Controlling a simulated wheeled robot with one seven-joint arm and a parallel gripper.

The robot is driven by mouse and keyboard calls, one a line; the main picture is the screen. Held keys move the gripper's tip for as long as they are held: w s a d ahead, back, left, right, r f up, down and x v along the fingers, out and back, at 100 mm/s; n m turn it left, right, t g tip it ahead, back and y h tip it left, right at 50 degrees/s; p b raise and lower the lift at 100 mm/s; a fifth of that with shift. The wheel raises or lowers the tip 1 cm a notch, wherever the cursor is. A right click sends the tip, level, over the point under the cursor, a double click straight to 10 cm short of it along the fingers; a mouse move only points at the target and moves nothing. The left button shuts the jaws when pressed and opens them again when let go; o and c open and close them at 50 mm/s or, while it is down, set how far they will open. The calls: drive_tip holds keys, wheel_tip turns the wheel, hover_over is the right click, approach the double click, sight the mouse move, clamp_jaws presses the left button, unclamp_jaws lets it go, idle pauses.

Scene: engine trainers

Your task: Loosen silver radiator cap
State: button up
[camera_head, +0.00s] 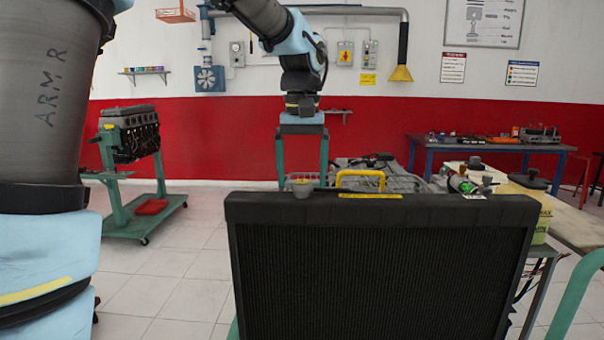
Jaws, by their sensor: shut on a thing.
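The black radiator (380,265) stands upright in the foreground. The small silver radiator cap (301,191) sits at the left end of its top edge. My gripper (303,179) points straight down from above, with one teal finger on each side of the cap. It is shut on the cap, which is still at the radiator's top. The exact contact between fingertips and cap is too small to make out.
A yellow handle (361,179) rises just right of the cap, behind the radiator's top edge. An engine on a green stand (127,222) is at the left. A bench (580,222) with bottles and parts is at the right. Open tiled floor (170,280) lies left of the radiator.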

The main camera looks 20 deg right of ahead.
drive_tip(key=n, duration=0.4)
drive_tip(key=shift+r+n, duration=0.1)
drive_tip(key=shift+n, duration=0.2)
drive_tip(key=n+p, duration=0.1)
drive_tip(key=n, duration=0.3)
drive_tip(key=n+p, duration=0.1)
drive_tip(key=n, duration=0.4)
drive_tip(key=shift+n+p, duration=0.3)
drive_tip(key=shift+n, duration=1.5)
drive_tip(key=o, duration=1.1)
drive_tip(key=shift+c, duration=0.2)
